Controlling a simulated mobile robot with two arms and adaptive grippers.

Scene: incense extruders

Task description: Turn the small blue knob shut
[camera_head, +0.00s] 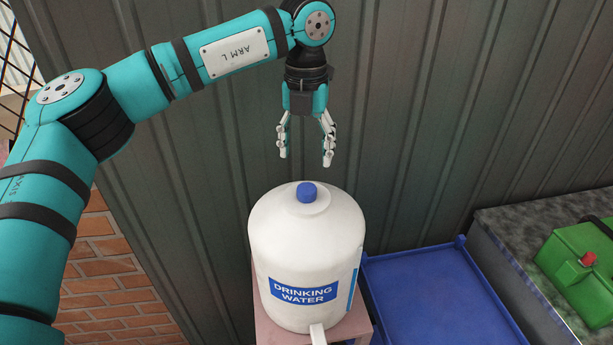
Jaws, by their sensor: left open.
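A white jug (270,240) with a blue "DRINKING WATER" label (303,290) stands upright. A small round blue knob or cap (307,192) sits on top of its neck; I cannot tell whether it is the task's knob or a lid. A white spout-like part (318,335) sticks out low at the jug's front, cut off by the frame's bottom edge. My left gripper (305,158) is open and empty, fingers pointing down. In the picture it is just above the blue top, apart from it. My right gripper is out of view.
The jug stands on a pinkish stand (268,332). A blue tray (430,295) lies to its right. Farther right, a green container with a red cap (588,258) rests on a grey stone-like surface (510,225). A dark corrugated wall (430,120) rises behind; brick paving (105,270) is at left.

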